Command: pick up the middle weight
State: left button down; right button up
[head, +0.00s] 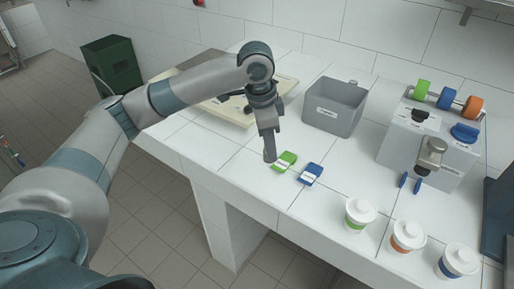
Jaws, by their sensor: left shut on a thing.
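A small green weight (287,160) with a white label is on the white tiled counter near its front edge. A similar blue weight (311,173) lies just right of it. No third weight shows clearly. My left gripper (270,157) points down at the left end of the green weight and appears shut on it. The fingers are seen nearly edge-on and hide that end. Whether the green weight is clear of the counter cannot be told. My right gripper is not in view.
A grey open bin (335,108) stands behind the weights. A filler machine (425,140) with coloured rollers is at the right. Several lidded cups stand at the front right, one with a green band (359,215). A pale tray (235,108) lies behind my left arm.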

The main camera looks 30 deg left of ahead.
pick_arm(q)
jog(key=shift+s+d+r, duration=0.1)
jog(key=shift+d+r, duration=0.35)
jog(key=shift+d, duration=0.2)
jog(key=shift+d+r, duration=0.1)
jog(key=shift+d, duration=0.05)
jog(key=shift+s, duration=0.1)
